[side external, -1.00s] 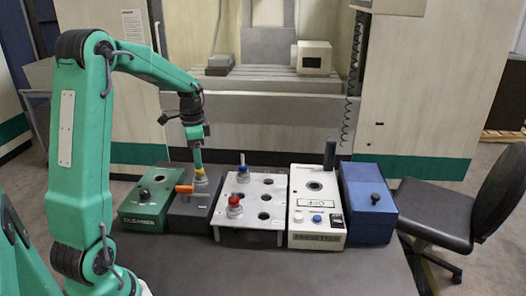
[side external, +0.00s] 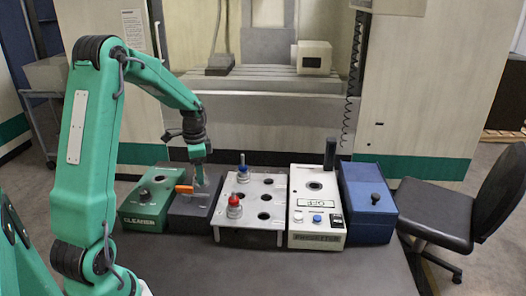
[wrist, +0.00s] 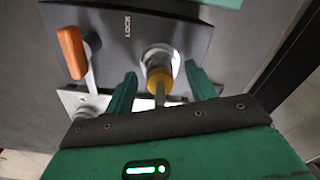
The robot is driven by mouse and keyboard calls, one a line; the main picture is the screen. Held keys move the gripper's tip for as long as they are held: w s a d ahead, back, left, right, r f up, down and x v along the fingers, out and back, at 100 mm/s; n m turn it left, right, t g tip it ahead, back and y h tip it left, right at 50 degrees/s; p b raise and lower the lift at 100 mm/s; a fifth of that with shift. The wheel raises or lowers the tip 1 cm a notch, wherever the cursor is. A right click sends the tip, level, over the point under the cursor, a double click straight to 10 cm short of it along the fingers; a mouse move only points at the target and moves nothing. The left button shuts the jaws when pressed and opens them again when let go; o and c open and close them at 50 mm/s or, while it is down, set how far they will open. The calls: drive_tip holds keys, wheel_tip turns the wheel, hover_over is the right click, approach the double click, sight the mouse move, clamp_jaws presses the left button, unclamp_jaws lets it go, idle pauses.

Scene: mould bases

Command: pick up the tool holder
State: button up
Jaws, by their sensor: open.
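A tool holder (wrist: 157,62) with a silver ring and a yellow band stands in a dark grey block marked LOCK (wrist: 190,35) in the wrist view. In the side external view this block (side external: 180,222) lies between the green cleaner box and the white rack; the holder is hard to make out there beside my gripper. My gripper (side external: 200,180) is over the block. In the wrist view my gripper (wrist: 162,72) is open, with one green finger on each side of the holder. Whether the fingers touch it, I cannot tell.
An orange lever (side external: 184,189) is on the block, left of my gripper. The white rack (side external: 262,222) holds a red holder (side external: 235,205) and a blue one (side external: 242,172). The cleaner box (side external: 148,200), white presetter (side external: 315,232) and blue box (side external: 367,210) flank it.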

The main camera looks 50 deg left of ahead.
idle(0.3)
clamp_jaws()
drive_tip(key=shift+r, duration=0.1)
drive_tip(key=shift+r, duration=4.95)
